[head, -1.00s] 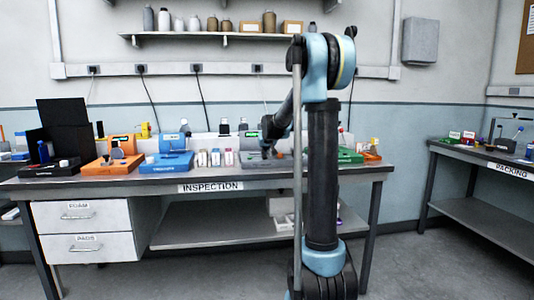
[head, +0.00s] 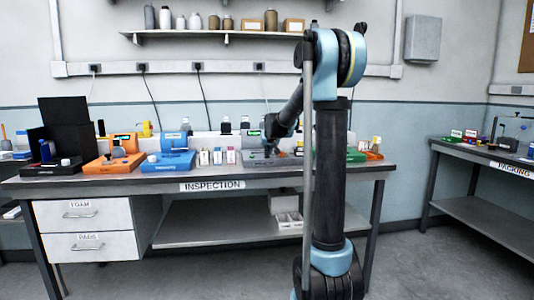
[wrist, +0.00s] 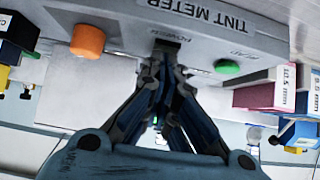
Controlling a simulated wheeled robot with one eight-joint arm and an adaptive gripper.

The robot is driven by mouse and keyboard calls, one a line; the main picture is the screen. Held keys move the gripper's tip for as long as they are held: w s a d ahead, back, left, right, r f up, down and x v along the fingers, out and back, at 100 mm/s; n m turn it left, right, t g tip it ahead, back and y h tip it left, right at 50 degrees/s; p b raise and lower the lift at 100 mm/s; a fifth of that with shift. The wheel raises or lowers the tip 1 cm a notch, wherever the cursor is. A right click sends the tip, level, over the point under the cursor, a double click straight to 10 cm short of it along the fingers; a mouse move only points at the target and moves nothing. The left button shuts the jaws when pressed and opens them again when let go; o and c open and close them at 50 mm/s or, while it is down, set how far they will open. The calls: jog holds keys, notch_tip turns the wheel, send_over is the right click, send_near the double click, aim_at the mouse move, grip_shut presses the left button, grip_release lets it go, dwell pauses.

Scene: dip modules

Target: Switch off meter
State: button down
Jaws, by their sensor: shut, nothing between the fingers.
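The grey tint meter (wrist: 215,32) shows upside down in the wrist view, its lettering naming it. A dark power switch (wrist: 168,44) sits beside the POWER lettering, between an orange knob (wrist: 87,40) and a green button (wrist: 227,67). My gripper (wrist: 167,62) is shut and empty, its fingertips at the switch and partly covering it. I cannot tell whether they touch it or which way it is set. In the head view the meter (head: 255,163) stands on the inspection bench, with my gripper (head: 269,150) over it. A small green-lit display (head: 253,133) shows behind.
Small labelled boxes (head: 217,157) stand left of the meter on the bench (head: 130,187). A blue module (head: 168,163) and an orange module (head: 112,165) are further left. A green module (head: 355,156) is to the right. The packing bench (head: 480,150) is far right.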

jog(key=r, duration=0.4)
jog(key=shift+s, duration=0.25)
jog(key=v, duration=0.9)
jog(key=shift+s, duration=0.5)
jog(key=shift+d, duration=0.1)
jog(key=shift+w+r+t, duration=0.3)
jog(key=shift+w+r, duration=0.05)
jog(key=shift+w, duration=0.35)
